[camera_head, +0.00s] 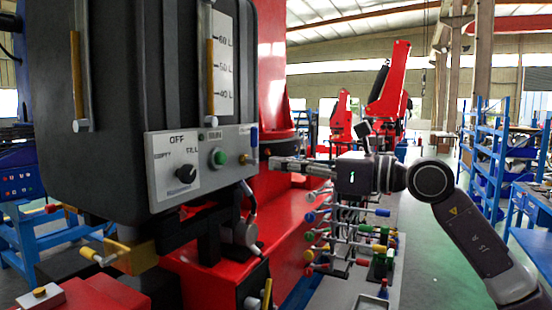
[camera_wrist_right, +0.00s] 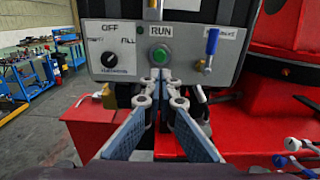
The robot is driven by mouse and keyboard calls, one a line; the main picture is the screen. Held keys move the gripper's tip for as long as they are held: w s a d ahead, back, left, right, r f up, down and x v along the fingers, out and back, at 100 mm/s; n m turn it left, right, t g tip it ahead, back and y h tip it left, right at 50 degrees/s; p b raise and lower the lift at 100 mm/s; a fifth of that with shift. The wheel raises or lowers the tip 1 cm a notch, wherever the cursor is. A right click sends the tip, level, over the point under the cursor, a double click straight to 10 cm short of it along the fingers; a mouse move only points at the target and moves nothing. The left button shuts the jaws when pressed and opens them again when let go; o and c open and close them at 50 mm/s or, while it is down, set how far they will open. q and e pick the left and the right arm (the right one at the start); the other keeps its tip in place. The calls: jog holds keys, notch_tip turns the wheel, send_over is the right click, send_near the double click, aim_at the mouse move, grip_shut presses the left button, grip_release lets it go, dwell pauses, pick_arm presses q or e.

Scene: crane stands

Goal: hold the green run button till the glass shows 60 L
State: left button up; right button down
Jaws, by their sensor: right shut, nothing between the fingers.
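The green run button (camera_head: 219,157) sits on the grey control panel (camera_head: 160,187) of a dark tank, below the word RUN; it also shows in the wrist view (camera_wrist_right: 158,65). The sight glass (camera_head: 211,75) stands above it. Its amber column tops out about level with the 60 L mark; I cannot read it more exactly. My right gripper (camera_head: 272,162) is shut and empty, right of the panel in the head view and apart from the button. In the wrist view its fingertips (camera_wrist_right: 155,80) point at the panel just below the button. My left gripper is not in view.
A black selector knob (camera_head: 186,174) marked OFF and FILL is left of the button. A blue-handled lever (camera_wrist_right: 211,42) sticks up right of the button. A second amber glass (camera_head: 77,80) is on the tank's left. A rack of coloured handles (camera_head: 350,235) stands below my right arm.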

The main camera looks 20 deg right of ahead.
aim_at(224, 157)
jog(key=p+x, duration=0.2)
jog(key=x, duration=0.3)
jog(key=p+x, duration=0.3)
jog(key=x, duration=0.2)
jog(key=shift+r, duration=0.2)
jog(key=shift+w+a+f, duration=0.1)
jog(key=shift+w+a, duration=0.3)
jog(key=shift+w, duration=0.1)
jog(key=shift+w+f, duration=0.1)
jog(key=shift+w, duration=0.05)
jog(key=shift+p+x, duration=0.4)
jog(key=shift+x, duration=0.35)
jog(key=shift+r, duration=0.2)
